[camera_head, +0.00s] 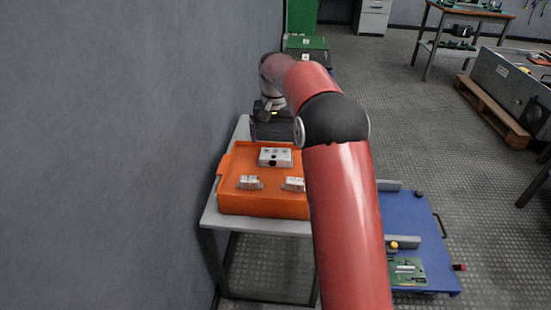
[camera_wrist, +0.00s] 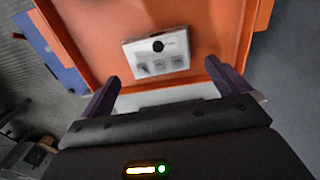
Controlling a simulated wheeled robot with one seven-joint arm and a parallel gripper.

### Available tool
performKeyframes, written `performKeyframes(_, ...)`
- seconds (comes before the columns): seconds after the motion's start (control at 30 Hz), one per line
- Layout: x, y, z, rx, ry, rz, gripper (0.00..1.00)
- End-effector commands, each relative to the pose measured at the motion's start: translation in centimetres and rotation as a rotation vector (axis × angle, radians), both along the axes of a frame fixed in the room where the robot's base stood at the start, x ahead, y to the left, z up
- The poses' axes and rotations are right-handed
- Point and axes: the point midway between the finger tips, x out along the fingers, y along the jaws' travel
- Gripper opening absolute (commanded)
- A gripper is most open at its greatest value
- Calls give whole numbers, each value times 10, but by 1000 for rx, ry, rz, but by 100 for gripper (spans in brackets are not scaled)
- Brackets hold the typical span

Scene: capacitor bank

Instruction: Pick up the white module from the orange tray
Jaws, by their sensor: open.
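The orange tray (camera_head: 262,204) stands on a grey table beside the wall. A white module (camera_head: 275,157) with a black round spot lies near the back of the tray. Two smaller white pieces (camera_head: 249,182) lie nearer the front, the right one partly behind my red arm. In the wrist view the white module (camera_wrist: 156,52) lies flat inside the tray (camera_wrist: 100,45), beyond my fingertips. My gripper (camera_wrist: 165,75) is open, with its two purple fingers apart and nothing between them. It is over the tray's back edge and not touching the module.
The grey table (camera_head: 212,215) has a narrow bare margin around the tray. The wall (camera_head: 130,150) is close on the left. A blue cart (camera_head: 420,215) stands to the right of the table. A wooden pallet (camera_head: 500,120) with a grey cabinet is farther right.

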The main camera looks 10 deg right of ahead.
Motion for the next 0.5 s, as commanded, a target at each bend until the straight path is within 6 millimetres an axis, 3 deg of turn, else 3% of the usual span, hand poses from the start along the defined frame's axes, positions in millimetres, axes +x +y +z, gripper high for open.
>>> performKeyframes(0.3,-4,-2,-44,0,1,0,100)
performKeyframes(0.5,-4,-2,-57,0,-1,0,100)
